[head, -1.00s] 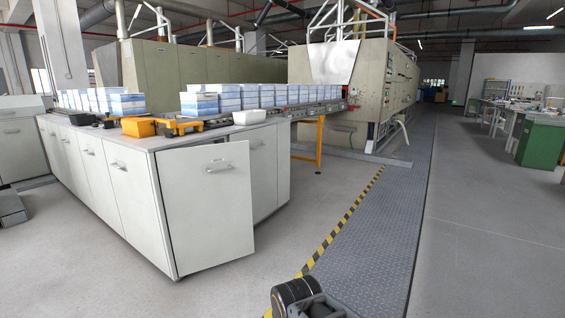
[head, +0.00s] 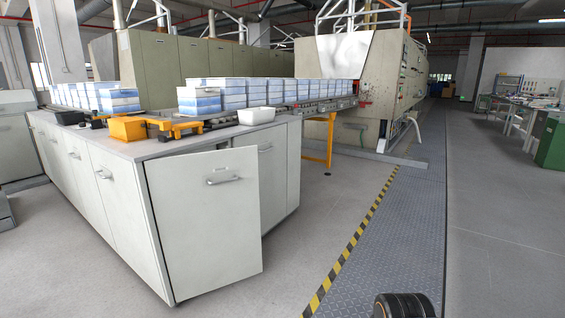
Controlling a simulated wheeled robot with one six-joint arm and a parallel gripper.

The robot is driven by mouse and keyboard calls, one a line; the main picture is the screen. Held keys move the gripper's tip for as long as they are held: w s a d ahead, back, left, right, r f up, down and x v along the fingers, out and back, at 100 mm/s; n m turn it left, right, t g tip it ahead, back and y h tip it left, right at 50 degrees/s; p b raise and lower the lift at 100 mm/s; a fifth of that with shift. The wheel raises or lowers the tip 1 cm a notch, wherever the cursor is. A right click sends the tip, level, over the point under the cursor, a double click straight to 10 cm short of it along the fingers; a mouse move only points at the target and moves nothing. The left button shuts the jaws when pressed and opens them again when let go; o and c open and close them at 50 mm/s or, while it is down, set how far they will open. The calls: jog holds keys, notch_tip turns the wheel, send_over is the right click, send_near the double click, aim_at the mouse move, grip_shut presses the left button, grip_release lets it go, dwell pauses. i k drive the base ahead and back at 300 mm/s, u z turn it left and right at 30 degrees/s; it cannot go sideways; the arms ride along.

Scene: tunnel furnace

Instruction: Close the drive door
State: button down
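A light grey cabinet door (head: 206,226) with a bar handle (head: 224,180) stands slightly ajar at the near end of the long cabinet (head: 122,222). A gap shows along the door's right side and top, and its free edge appears to be the right one. I take this to be the drive door; no label is readable. A dark rounded part of my arm (head: 404,306) shows at the bottom right edge, apart from the door. My gripper's fingers are not in view.
The cabinet top carries stacked blue and white boxes (head: 200,101), a yellow bin (head: 127,129) and a white tray (head: 254,116). A furnace (head: 358,85) stands behind. The floor right of the door is clear, with a yellow-black stripe (head: 348,247) and metal walkway (head: 392,230).

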aim_at(206, 204)
jog(key=i, duration=0.85)
jog(key=u, duration=0.9)
jog(key=i, duration=0.6)
jog(key=u, duration=0.65)
